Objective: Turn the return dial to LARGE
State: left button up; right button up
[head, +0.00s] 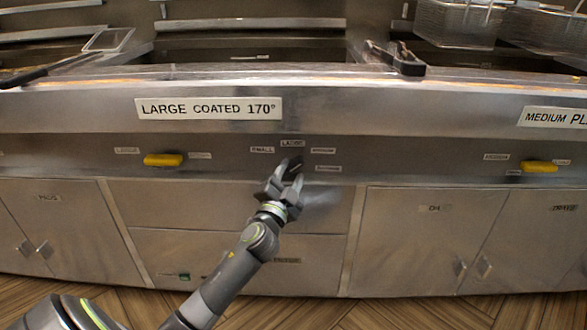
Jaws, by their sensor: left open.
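My left gripper (287,175) is open in the middle of the head view, in front of the control strip of the fryer. Small labels surround the spot: LARGE (292,143) above, one that seems to read SMALL (262,149) on the left, and two less legible ones on the right (323,150). The return dial is mostly hidden behind the gripper, so I cannot tell where it points or whether the fingers touch it. My right gripper is not in view.
Yellow handles (164,160) and (540,166) stick out on both sides of the strip. A sign reading LARGE COATED 170° (208,107) is above. Cabinet doors (420,240) lie below. Tongs (398,58) and wire baskets (455,22) are on top.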

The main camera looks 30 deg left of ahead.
pick_arm(q)
jog(key=shift+x, duration=1.35)
jog(key=shift+c, duration=0.3)
grip_shut()
